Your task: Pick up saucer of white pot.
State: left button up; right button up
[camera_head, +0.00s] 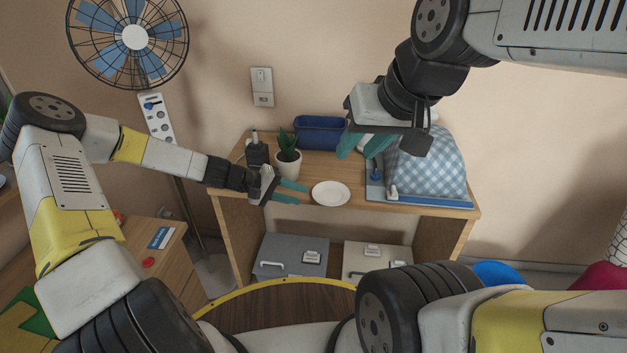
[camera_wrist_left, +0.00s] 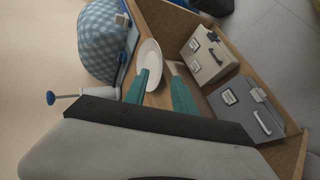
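The saucer (camera_head: 331,193) is a round white dish lying flat near the front edge of the wooden shelf table. It also shows in the left wrist view (camera_wrist_left: 150,58). The white pot (camera_head: 288,165) holds a green plant and stands behind and left of the saucer, apart from it. My left gripper (camera_head: 303,194) is open, its teal fingers pointing right at the saucer's left side. In the left wrist view its fingertips (camera_wrist_left: 158,69) are close to the rim; I cannot tell whether they touch it. My right gripper (camera_head: 364,149) is open and empty above the table's back.
A blue bin (camera_head: 321,131) stands at the back of the table (camera_head: 318,217). A blue checked cloth pile (camera_head: 428,165) on a blue board (camera_head: 420,200) fills the right. Two storage boxes, grey (camera_head: 293,256) and beige (camera_head: 374,260), sit below. A fan (camera_head: 134,38) stands left.

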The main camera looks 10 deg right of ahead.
aim_at(316, 200)
pick_arm(q)
jog(key=x, duration=0.6)
jog(key=shift+w+d+f, duration=0.15)
jog(key=shift+d+f, duration=0.05)
jog(key=shift+f, duration=0.1)
grip_shut()
dwell(1.1)
